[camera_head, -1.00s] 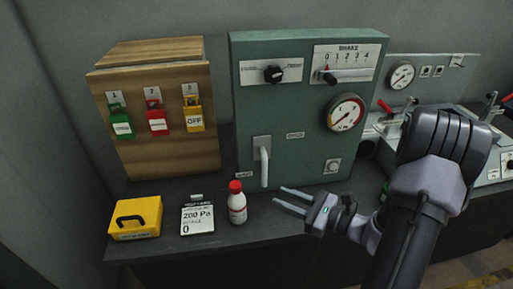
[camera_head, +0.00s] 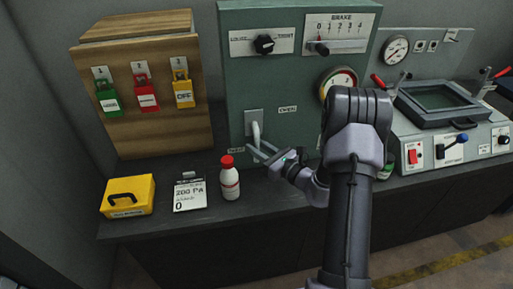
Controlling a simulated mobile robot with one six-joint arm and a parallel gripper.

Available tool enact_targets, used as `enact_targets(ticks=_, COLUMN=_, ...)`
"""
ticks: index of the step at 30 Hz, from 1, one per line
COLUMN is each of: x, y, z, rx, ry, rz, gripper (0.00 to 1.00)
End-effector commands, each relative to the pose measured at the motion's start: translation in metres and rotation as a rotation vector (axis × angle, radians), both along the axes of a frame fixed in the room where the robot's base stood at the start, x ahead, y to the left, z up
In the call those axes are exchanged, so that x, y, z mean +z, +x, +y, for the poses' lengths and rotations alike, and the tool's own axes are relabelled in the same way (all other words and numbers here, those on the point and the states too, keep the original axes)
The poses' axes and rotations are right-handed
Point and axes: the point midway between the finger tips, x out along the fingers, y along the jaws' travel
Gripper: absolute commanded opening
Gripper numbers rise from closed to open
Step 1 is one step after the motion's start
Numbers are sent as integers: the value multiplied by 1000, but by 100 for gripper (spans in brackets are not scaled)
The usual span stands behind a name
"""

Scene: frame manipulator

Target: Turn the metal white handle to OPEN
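The white metal handle (camera_head: 256,132) sits on a grey plate on the front of the green panel (camera_head: 235,95). It hangs roughly straight down, its lower end beside a small label (camera_head: 236,150) at lower left. The OPEN label (camera_head: 288,109) is to the right of the handle, higher up. My gripper (camera_head: 254,147) is at the lower end of the handle, coming from the right. Its two fingers look spread, with a gap between them. I cannot tell whether they touch the handle or stand around it.
A red-capped white bottle (camera_head: 229,178) stands on the bench just below left of my gripper. A card (camera_head: 190,192) and a yellow box (camera_head: 127,196) lie further left. A wooden box (camera_head: 150,120) with padlocks stands behind. A control console (camera_head: 450,140) is at right.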

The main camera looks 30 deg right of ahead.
Motion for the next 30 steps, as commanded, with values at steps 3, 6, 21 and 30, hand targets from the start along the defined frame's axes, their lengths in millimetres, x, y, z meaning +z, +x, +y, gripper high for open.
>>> enact_targets(ticks=3, x=0, y=3, z=1, rx=-1, ry=0, rz=0, gripper=28)
enact_targets(ticks=6, x=0, y=3, z=1, rx=-1, ry=0, rz=0, gripper=28)
enact_targets(ticks=21, x=0, y=3, z=1, rx=0, ry=0, rz=1, gripper=0)
enact_targets(ticks=30, x=0, y=3, z=1, rx=0, ry=0, rz=1, gripper=0)
